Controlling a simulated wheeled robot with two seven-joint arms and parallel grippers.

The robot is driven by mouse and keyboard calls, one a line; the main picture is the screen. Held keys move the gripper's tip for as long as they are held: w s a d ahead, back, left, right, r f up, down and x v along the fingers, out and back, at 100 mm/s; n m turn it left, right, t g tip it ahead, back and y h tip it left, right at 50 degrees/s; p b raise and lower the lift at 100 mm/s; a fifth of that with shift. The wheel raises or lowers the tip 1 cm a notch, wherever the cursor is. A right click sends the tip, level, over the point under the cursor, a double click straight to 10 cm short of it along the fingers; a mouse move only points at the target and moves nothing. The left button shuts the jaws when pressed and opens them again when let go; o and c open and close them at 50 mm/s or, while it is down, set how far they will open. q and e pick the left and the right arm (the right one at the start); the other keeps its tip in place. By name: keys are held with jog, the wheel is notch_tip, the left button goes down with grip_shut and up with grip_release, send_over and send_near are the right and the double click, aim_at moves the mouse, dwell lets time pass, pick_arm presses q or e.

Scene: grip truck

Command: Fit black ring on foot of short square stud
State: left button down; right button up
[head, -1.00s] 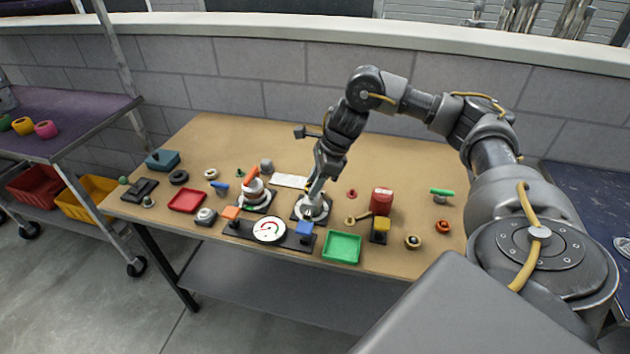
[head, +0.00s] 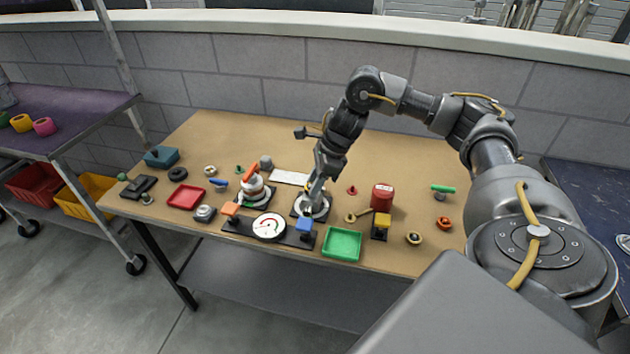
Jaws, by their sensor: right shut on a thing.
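A black ring (head: 177,174) lies flat on the left part of the table, apart from my gripper. I cannot tell which of the small pieces is the short square stud. My right gripper (head: 314,199) points down over a white round fixture (head: 318,209) on a dark base, right of the table's middle. It is shut on a part of this fixture; the held part is mostly hidden by the fingers. My left gripper is not in view.
A white fixture with an orange handle (head: 250,173) stands left of the gripper. The table's back right is clear.

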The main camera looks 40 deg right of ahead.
dwell(0.3)
jog(key=shift+f, duration=0.25)
jog(key=shift+f+b, duration=0.25)
jog(key=shift+b, duration=0.05)
dwell(0.4)
jog(key=shift+f, duration=0.2)
dwell(0.3)
jog(key=o, duration=1.4)
jog(key=shift+c, duration=0.2)
jog(key=shift+r, duration=0.1)
